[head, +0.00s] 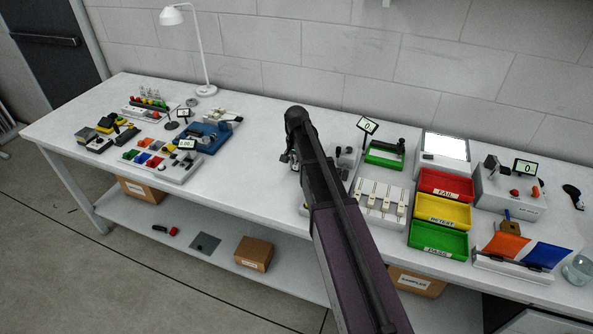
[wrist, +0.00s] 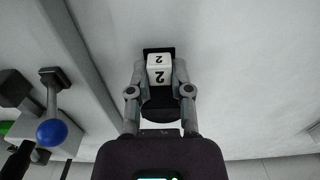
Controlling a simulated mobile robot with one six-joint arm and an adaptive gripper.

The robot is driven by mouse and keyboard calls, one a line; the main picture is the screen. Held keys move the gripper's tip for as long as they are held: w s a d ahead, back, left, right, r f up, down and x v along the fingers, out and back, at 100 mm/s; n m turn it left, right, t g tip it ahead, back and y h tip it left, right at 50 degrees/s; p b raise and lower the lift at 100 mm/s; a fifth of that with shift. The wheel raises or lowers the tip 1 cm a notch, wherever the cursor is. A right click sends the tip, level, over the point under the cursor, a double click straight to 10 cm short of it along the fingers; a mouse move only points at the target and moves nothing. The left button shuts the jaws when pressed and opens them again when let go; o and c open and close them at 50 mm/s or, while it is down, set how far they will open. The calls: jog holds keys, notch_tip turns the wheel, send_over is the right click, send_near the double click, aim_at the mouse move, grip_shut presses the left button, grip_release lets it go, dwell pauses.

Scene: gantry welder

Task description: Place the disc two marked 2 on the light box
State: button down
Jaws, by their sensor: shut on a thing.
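My gripper (wrist: 159,90) is shut on a white piece marked 2 (wrist: 159,68). The piece shows a 2 on two faces and looks more like a small block than a flat disc, with dark finger pads around it. In the head view my gripper (head: 291,160) is mostly hidden by my arm, above the middle of the bench, and the held piece cannot be made out. The light box (head: 448,146) is the bright white panel at the back right, well to the right of my gripper. A small dark thing lies at its lower left edge.
Red FAIL (head: 446,184), yellow RETEST (head: 442,210) and green PASS (head: 438,240) trays stand in front of the light box. A green-framed device (head: 384,153) and a rack of white pieces (head: 381,201) stand between. A blue-knobbed lever (wrist: 52,132) shows in the wrist view.

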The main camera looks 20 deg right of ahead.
jog(key=shift+f+b, duration=0.45)
jog(key=shift+f, duration=0.3)
jog(key=shift+f, duration=0.1)
jog(key=c, duration=0.5)
grip_release()
jog(key=shift+c, duration=0.2)
notch_tip(320, 180, up, 12)
jog(key=p, duration=1.2)
